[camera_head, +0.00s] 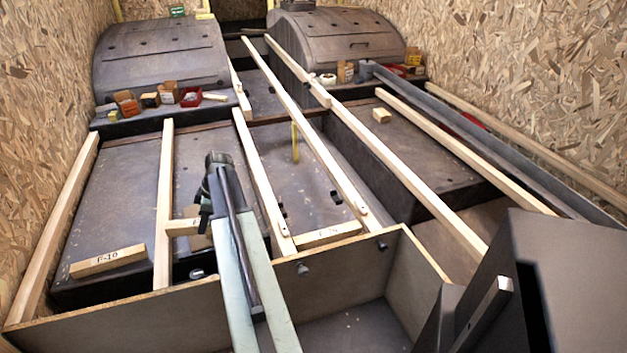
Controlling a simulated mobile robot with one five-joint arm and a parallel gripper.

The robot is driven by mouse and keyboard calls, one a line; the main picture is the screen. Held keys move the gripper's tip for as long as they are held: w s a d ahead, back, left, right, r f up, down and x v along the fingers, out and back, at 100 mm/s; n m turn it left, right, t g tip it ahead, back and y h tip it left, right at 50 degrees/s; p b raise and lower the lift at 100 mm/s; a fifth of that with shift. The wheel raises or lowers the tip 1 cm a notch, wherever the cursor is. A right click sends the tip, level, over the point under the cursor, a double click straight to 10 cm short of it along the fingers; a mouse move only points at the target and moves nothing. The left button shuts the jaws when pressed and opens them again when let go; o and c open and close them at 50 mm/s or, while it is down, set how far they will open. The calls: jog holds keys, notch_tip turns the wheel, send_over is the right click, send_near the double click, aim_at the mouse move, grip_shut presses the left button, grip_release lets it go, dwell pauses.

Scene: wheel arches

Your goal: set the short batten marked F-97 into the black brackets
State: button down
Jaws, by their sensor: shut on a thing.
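My arm reaches forward from the bottom, and my gripper (204,218) is at its far end, left of the middle. It is shut on a short pale batten (181,227). The arm hides much of this batten, and only the start of its mark shows, so I cannot read it as F-97. The held batten's left end is close to a long batten; whether they touch I cannot tell. Small black brackets (335,197) show on the inner faces of the two long battens right of my arm, with another (284,210) on the left one. The space between these brackets looks empty.
A short batten marked F-10 (108,261) lies at the left. Another short batten (327,235), its mark unclear, lies between the long battens nearer me. Long battens (166,200) run lengthwise. An open box edge (130,308) crosses the front. Wheel arches (160,60) stand behind.

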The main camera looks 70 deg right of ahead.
jog(key=s+d+m+g+h, duration=0.2)
jog(key=s+d+m+g, duration=0.2)
jog(key=s+d+m, duration=1.05)
jog(key=s+d+m+g+h, duration=0.3)
jog(key=s+d+m, duration=0.7)
jog(key=d+m, duration=0.85)
notch_tip(320, 180, down, 8)
jog(key=b, duration=0.8)
jog(key=shift+a+f+m, duration=0.2)
jog(key=shift+f+m, duration=0.05)
jog(key=shift+m, duration=0.05)
jog(key=shift+s, duration=0.15)
jog(key=c, duration=0.8)
grip_release()
jog(key=shift+c, duration=0.2)
jog(key=shift+r, duration=0.1)
